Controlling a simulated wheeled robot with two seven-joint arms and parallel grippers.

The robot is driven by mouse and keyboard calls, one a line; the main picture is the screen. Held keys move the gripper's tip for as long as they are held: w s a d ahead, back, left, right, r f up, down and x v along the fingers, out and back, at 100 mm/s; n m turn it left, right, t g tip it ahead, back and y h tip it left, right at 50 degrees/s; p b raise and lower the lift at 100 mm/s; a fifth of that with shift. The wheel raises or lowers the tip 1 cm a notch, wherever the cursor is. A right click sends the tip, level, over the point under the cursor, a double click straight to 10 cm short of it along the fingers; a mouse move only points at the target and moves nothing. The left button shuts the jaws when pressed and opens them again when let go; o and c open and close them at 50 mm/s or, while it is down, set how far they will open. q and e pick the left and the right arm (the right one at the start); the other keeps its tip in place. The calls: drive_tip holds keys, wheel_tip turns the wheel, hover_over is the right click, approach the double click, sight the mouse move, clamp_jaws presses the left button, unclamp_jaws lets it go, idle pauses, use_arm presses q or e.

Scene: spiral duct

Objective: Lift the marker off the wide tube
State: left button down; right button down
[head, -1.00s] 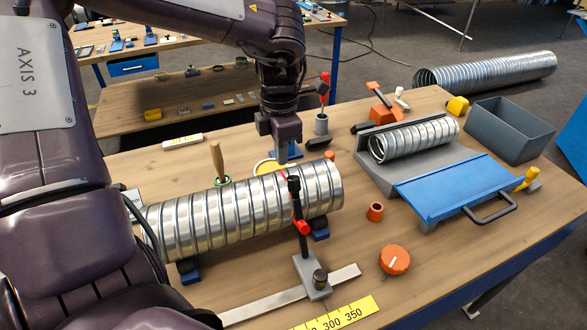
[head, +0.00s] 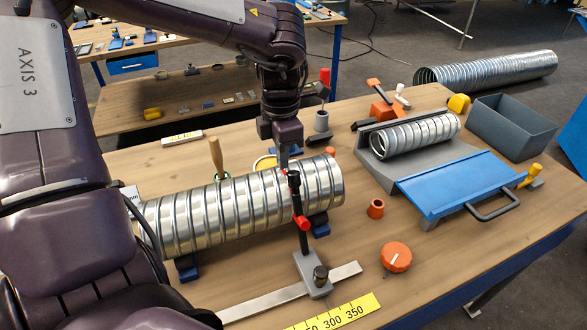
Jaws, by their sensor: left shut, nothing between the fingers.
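The wide tube (head: 240,207) is a shiny spiral duct lying on blue supports at the front left of the bench. A stand with a black post (head: 303,237) and a red knob (head: 302,222) rises in front of it. The post's dark head (head: 293,179) is close against the tube's near upper side. I cannot make out a separate marker, or tell whether the head touches the tube. My left gripper (head: 283,166) points down just behind that head, over the tube's top. It is shut and empty; its tips are partly hidden. My right gripper is not in view.
A steel rail (head: 345,272) and a yellow scale (head: 350,310) lie in front. A wooden-handled tool (head: 215,152) stands behind the tube. To the right are a narrower duct (head: 425,133) on a grey cradle, a blue plate (head: 465,187) and an orange knob (head: 396,258).

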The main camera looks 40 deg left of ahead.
sight(293, 177)
use_arm(q)
drive_tip(key=shift+s+d+r, duration=0.1)
drive_tip(key=shift+s+d, duration=0.25)
drive_tip(key=shift+d, duration=0.3)
drive_tip(key=shift+s+d+r, duration=0.1)
drive_tip(key=shift+s+d, duration=0.2)
drive_tip(key=shift+d, duration=0.35)
drive_tip(key=shift+s+d+r, duration=0.1)
drive_tip(key=shift+s+d, duration=0.25)
drive_tip(key=shift+d, duration=0.3)
drive_tip(key=shift+s+d+f, duration=0.1)
drive_tip(key=shift+s+d, duration=0.75)
drive_tip(key=shift+d, duration=0.2)
drive_tip(key=shift+s+d+b, duration=0.25)
drive_tip(key=shift+s+d, duration=0.2)
drive_tip(key=shift+d, duration=0.25)
drive_tip(key=shift+s+d+b, duration=0.2)
drive_tip(key=shift+s+d, duration=0.2)
drive_tip(key=shift+d, duration=0.25)
drive_tip(key=shift+w+a, duration=0.3)
drive_tip(key=shift+a, duration=0.2)
drive_tip(key=shift+w+a, duration=0.3)
drive_tip(key=shift+a, duration=0.2)
wheel_tip(293, 177, up, 10)
drive_tip(key=p, duration=0.7)
drive_tip(key=shift+w+f+p, duration=0.2)
drive_tip(key=shift+w+p, duration=0.1)
drive_tip(key=shift+p, duration=0.05)
drive_tip(key=shift+w, duration=0.1)
